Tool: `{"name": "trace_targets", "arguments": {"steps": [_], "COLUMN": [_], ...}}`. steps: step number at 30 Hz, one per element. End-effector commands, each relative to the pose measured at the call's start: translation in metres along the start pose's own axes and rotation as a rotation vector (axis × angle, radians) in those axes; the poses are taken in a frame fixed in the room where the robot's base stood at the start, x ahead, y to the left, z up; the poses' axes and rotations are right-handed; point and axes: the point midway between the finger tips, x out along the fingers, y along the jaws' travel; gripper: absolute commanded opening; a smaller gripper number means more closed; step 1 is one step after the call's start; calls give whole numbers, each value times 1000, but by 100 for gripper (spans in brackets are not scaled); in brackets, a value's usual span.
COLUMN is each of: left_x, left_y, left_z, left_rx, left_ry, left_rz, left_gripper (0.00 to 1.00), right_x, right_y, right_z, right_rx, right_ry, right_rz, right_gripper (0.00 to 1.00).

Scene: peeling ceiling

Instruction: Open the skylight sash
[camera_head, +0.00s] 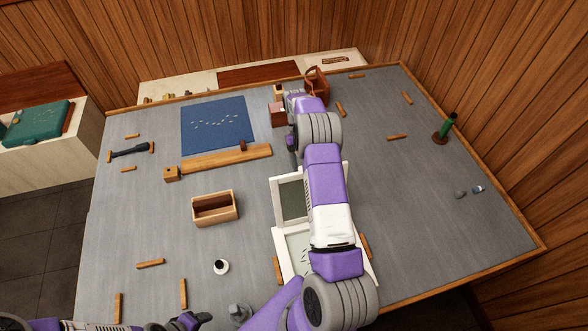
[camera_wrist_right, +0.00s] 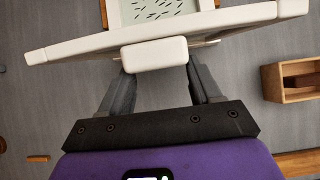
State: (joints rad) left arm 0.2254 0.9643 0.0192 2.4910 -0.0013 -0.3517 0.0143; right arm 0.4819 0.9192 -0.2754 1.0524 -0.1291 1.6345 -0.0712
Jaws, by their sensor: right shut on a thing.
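The skylight is a white frame (camera_head: 285,262) on the grey table, with pale dark-flecked ground inside its near part. The white-edged sash (camera_head: 274,198) with a grey pane shows at its far part and looks raised. My right arm hides much of both. In the right wrist view the sash edge (camera_wrist_right: 235,18) crosses the top, with a white block handle (camera_wrist_right: 154,54) on it. My right gripper (camera_wrist_right: 160,70) is shut on that handle; in the head view it (camera_head: 291,148) hangs just beyond the sash. My left gripper (camera_head: 190,319) is low at the bottom edge, away from the skylight; its jaws are unclear.
An open wooden box (camera_head: 214,222) and a small white cup (camera_head: 221,267) stand left of the skylight. A blue mat (camera_head: 213,120) and a long wooden bar (camera_head: 225,159) lie further back. A green bottle-like object (camera_head: 447,125) stands far right. The table right of my arm is mostly clear.

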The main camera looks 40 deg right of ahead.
Motion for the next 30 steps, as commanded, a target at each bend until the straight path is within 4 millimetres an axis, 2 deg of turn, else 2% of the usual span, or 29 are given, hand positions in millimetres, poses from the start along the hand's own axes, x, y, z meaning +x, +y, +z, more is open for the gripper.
{"name": "trace_targets", "arguments": {"steps": [1, 6, 17, 18, 23, 30], "left_x": [3, 4, 4, 4, 4, 3], "left_y": [0, -1, -1, -1, -1, -1], "left_z": [0, 0, 0, 0, 0, 0], "left_rx": [1, 1, 1, 1, 1, 1], "left_ry": [1, 1, 1, 1, 1, 1], "left_rz": [1, 1, 1, 1, 1, 1], "left_gripper": [57, 57, 57, 57, 57, 57], "right_x": [6, 7, 7, 7, 5, 3], "right_y": [4, 12, 12, 12, 11, 11], "right_z": [-4, -6, -6, -6, -5, -5], "right_rx": [6, 17, 18, 18, 17, 16], "right_ry": [-3, -5, -7, -7, -6, -4], "right_rz": [-6, -14, -12, -12, -12, -12], "right_gripper": [9, 9, 9, 66, 89, 89]}}
